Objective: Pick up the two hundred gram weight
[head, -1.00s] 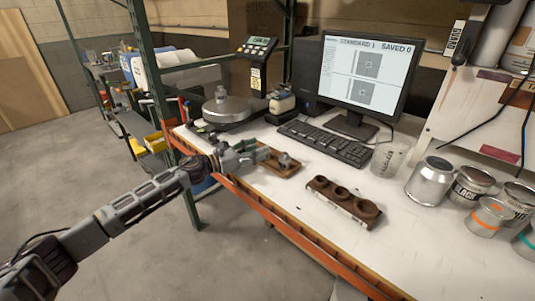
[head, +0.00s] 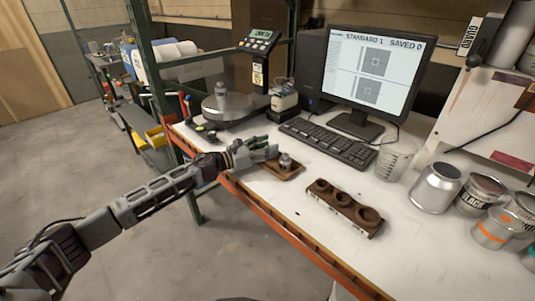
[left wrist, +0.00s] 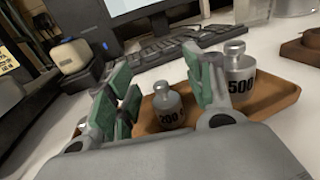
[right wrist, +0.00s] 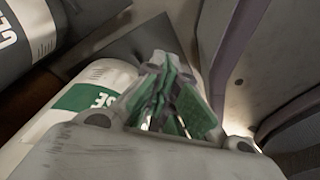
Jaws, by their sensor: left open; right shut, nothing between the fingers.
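The two hundred gram weight (left wrist: 168,105) is a small grey metal cylinder with a knob, marked 200. It stands upright on a wooden tray (left wrist: 276,101), next to a larger weight (left wrist: 238,75) marked 500. My left gripper (head: 270,150) is open at the tray's left side. In the left wrist view the 200 weight shows in the gap between its green-padded fingers; I cannot tell how deep it is between them. In the head view the gripper hides the 200 weight. My right gripper (right wrist: 172,95) is shut and empty, away from the weights.
A scale (head: 228,106) with a metal weight on its pan stands at the back left. The keyboard (head: 328,145) lies behind the tray. A brown holder with holes (head: 345,222) is to the right. Cans (head: 436,188) stand further right. The bench front edge is orange.

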